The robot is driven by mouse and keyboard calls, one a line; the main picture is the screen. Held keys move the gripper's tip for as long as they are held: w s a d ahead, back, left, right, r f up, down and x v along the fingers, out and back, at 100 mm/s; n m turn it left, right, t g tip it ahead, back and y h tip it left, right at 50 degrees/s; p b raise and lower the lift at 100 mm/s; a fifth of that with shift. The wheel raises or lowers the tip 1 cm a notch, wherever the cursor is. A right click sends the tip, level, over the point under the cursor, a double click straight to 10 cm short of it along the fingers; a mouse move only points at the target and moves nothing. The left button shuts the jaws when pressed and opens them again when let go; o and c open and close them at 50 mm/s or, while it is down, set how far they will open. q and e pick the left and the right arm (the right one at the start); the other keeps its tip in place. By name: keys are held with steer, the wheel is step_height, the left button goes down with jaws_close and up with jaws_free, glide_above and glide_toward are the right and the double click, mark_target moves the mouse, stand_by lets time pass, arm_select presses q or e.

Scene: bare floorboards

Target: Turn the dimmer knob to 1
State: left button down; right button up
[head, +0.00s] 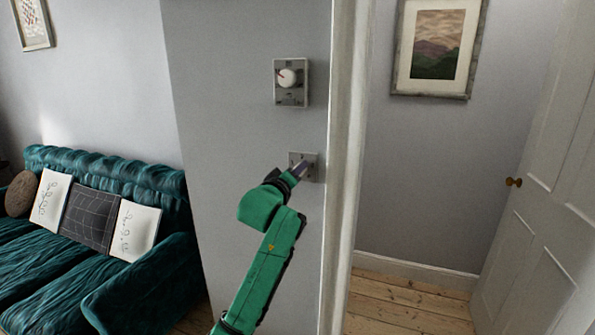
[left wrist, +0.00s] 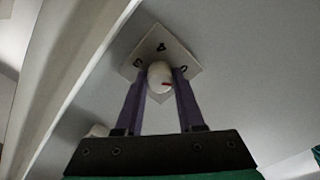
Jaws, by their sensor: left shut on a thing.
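My left gripper (head: 301,168) reaches up to the lower wall plate (head: 311,158), beside the door frame. In the left wrist view its two purple fingers are shut on a round white knob (left wrist: 160,76), one on each side. The knob has a red mark, seen toward its lower right there. The plate (left wrist: 176,47) behind it shows a 4 at its top corner and other digits at the sides; the rest is hidden. In the head view the fingers hide this knob. My right gripper is not in view.
A second plate (head: 291,99) with a white dial (head: 287,78) and red mark is above, on the same wall. The white door frame (head: 346,150) is close on the right. A teal sofa (head: 145,285) stands lower left; a door (head: 540,200) is at far right.

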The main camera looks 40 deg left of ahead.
arm_select(q)
steer(key=m+p, duration=0.3)
steer(key=m, duration=0.7)
steer(key=shift+f, duration=0.1)
steer(key=shift+d+m, duration=0.1)
steer(key=shift+m, duration=0.4)
steer(key=c, duration=0.5)
jaws_free()
